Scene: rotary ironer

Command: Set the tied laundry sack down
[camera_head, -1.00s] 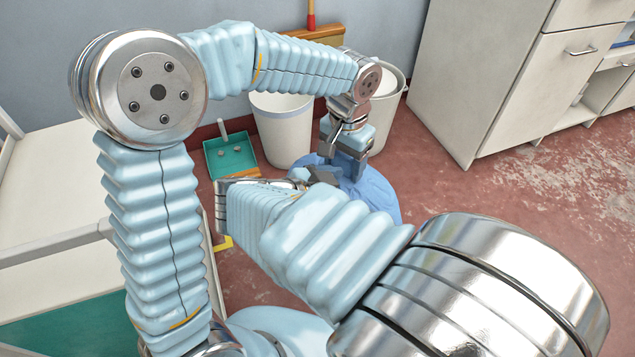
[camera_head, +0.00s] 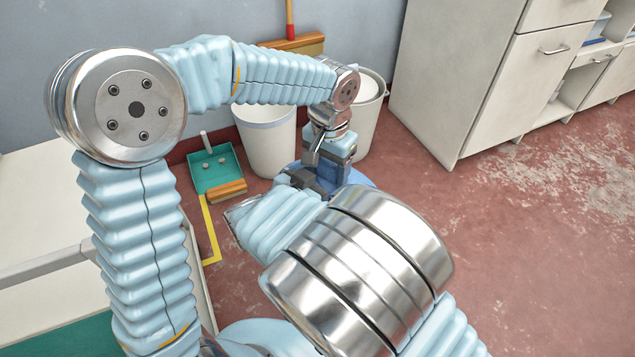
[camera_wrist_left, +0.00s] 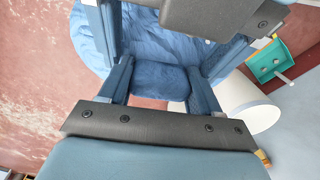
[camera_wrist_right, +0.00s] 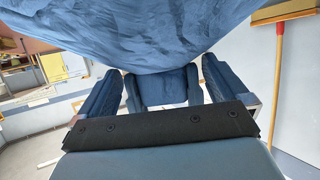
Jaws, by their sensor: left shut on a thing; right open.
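The blue laundry sack (camera_head: 360,179) shows only in part in the head view, behind my grippers and right forearm. My left gripper (camera_head: 325,172) is shut on its gathered upper part. In the left wrist view the sack (camera_wrist_left: 135,38) spreads out beyond the fingers, with a blue bunch of cloth between them. My right gripper (camera_wrist_right: 160,85) is open close beside the left one, and the sack's full cloth (camera_wrist_right: 150,35) hangs across the top of the right wrist view. A blue piece shows between the right fingers. Whether the sack's bottom touches the floor is hidden.
Two white bins (camera_head: 265,138) stand by the wall behind the sack. A green dustpan (camera_head: 217,168) and a wooden brush (camera_head: 226,192) lie left of them. Yellow tape (camera_head: 209,230) marks the floor. A white cabinet (camera_head: 480,80) stands right. Red floor (camera_head: 500,240) is clear there.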

